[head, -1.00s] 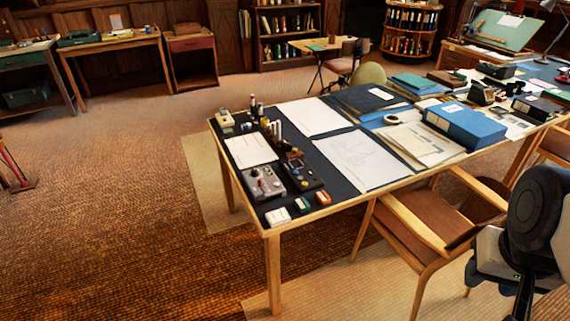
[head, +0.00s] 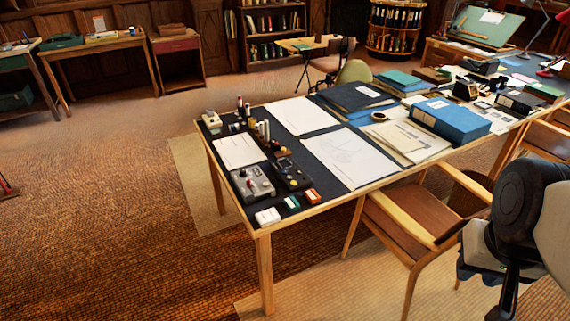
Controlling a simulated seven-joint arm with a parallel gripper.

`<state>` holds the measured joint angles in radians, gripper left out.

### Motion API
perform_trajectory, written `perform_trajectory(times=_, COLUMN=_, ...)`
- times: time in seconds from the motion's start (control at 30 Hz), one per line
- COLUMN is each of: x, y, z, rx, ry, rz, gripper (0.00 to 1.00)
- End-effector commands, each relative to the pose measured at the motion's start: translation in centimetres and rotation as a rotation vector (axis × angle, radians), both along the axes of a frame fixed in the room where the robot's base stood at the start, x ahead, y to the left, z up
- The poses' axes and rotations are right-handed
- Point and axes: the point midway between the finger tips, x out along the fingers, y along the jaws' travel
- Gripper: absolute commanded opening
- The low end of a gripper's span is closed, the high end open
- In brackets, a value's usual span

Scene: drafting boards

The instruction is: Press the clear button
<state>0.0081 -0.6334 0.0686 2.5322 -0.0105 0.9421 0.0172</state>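A grey control box (head: 252,183) with several knobs or buttons on top lies near the left front of the dark-topped table (head: 310,208). A black device (head: 292,174) with small coloured parts lies just right of it. A white small box (head: 268,216), a green-and-white one (head: 292,203) and an orange one (head: 313,196) sit along the front edge. No label is readable, so I cannot tell which part is the clear button. My arm shows at the lower right, apart from these things, beyond the chair. Its lower end is dark, and I cannot make out fingertips.
A wooden chair (head: 408,228) stands at the table's front side, between my arm and the devices. Paper sheets (head: 354,157), a blue box file (head: 450,121) and small bottles (head: 240,102) occupy the tabletop.

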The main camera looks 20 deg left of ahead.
Motion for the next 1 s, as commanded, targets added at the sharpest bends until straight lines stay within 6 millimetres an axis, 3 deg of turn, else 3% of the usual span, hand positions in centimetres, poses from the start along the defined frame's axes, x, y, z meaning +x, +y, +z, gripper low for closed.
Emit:
perform_trajectory(times=0.03, x=0.0, y=0.0, z=0.0, rx=0.0, ry=0.0, rz=0.0, gripper=0.23)
perform_trajectory(times=0.2, x=0.0, y=0.0, z=0.0, rx=0.0, ry=0.0, rz=0.0, gripper=0.0)
perform_trajectory(times=1.0, x=0.0, y=0.0, z=0.0, rx=0.0, ry=0.0, rz=0.0, gripper=0.0)
